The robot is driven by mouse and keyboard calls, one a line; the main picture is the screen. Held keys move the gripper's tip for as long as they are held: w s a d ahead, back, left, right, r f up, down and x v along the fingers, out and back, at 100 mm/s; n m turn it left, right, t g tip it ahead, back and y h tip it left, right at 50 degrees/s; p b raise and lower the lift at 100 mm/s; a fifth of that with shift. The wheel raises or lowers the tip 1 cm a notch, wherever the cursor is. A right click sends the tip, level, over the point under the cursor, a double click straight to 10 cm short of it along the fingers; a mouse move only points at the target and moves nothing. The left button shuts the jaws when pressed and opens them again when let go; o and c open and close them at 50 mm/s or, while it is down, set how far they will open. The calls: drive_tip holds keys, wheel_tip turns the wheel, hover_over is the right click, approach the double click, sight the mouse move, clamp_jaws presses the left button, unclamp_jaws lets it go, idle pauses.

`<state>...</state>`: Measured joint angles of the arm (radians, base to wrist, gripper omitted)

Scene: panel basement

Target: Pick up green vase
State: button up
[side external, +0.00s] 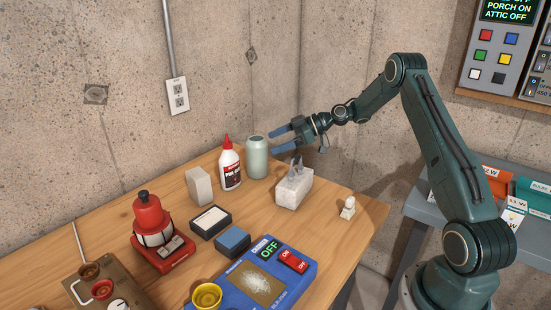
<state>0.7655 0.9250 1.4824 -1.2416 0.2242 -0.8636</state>
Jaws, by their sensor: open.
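The green vase (257,158) is pale green, rounded and upright. It stands at the back of the wooden table, near the concrete wall. My gripper (276,144) is open, with its blue-grey fingers pointing left toward the upper part of the vase. The fingertips appear just right of the vase, near its rim. From this view I cannot tell whether they touch it or how far apart they are in depth. Nothing shows between the fingers.
A glue bottle (230,165) stands close left of the vase, with a pale block (198,186) beyond it. A tissue box (294,187) stands in front, right of the vase. A small white figurine (347,208) is near the right edge of the wooden table (330,230), with bare wood around it.

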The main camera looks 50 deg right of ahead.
sight(256, 148)
drive_tip(key=shift+x, duration=1.1)
drive_tip(key=shift+a, duration=0.1)
drive_tip(key=shift+x, duration=2.55)
drive_tip(key=shift+r, duration=0.1)
drive_tip(key=c, duration=1.3)
drive_tip(key=shift+r, duration=0.2)
wheel_tip(256, 148, up, 20)
